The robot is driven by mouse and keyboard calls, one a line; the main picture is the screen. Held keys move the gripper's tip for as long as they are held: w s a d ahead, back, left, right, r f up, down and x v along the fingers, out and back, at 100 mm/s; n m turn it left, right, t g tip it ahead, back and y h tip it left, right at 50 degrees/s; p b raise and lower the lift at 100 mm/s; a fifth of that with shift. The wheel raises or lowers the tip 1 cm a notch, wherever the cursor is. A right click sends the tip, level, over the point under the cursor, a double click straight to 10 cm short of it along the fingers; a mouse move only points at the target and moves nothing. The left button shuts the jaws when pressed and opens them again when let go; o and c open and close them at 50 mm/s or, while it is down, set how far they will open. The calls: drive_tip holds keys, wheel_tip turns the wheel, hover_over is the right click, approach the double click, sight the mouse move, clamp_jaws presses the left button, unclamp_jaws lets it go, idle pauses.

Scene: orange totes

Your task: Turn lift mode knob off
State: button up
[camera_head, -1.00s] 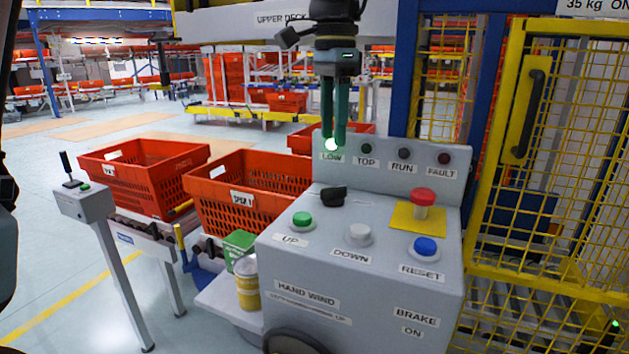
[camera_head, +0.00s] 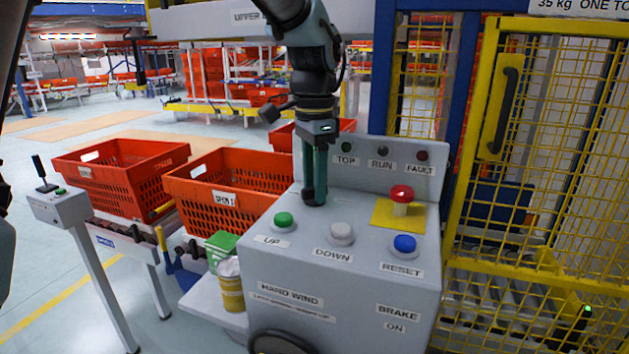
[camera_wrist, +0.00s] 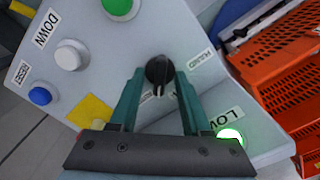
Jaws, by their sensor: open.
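The black mode knob (camera_wrist: 159,72) sits on the sloped top of the grey control console (camera_head: 330,280), with its pointer line toward my gripper in the wrist view. In the head view the knob (camera_head: 313,196) is partly hidden by my gripper (camera_head: 314,185). My gripper also shows in the wrist view (camera_wrist: 158,85), with its two green fingers apart, one on each side of the knob. The fingers look close to the knob; I cannot tell if they touch it. A knob label (camera_wrist: 202,57) is blurred.
Close by on the console are the green UP button (camera_head: 284,220), white DOWN button (camera_head: 341,232), blue RESET button (camera_head: 404,243) and red mushroom button (camera_head: 401,195). The upright lamp panel (camera_head: 390,165) stands behind. Orange totes (camera_head: 225,195) are at left, a yellow mesh cage (camera_head: 540,170) at right.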

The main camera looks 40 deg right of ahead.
drive_tip(key=shift+c, duration=0.2)
clamp_jaws()
idle(0.4)
